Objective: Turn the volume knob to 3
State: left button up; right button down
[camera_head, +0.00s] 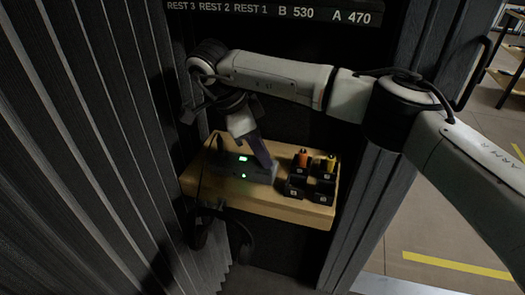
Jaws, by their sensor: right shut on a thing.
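A dark grey box (236,170) with two lit green spots sits on a wooden shelf (258,208). My right gripper (268,166) reaches down to the right end of this box and is shut at its top. The volume knob is hidden behind the gripper's fingers, so its setting cannot be read. My left gripper is not in view.
To the right on the shelf stand small black holders (297,187) with an orange-topped item (303,158) and a yellow-topped item (328,164). Ribbed dark wall panels (80,150) close in the left. Headphones (240,240) appear to hang below the shelf.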

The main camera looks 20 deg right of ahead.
jog(key=shift+m, duration=0.7)
jog(key=c, duration=1.7)
grip_release()
jog(key=shift+c, duration=0.2)
jog(key=v, duration=1)
jog(key=shift+w+r, duration=0.2)
jog(key=shift+w, duration=0.05)
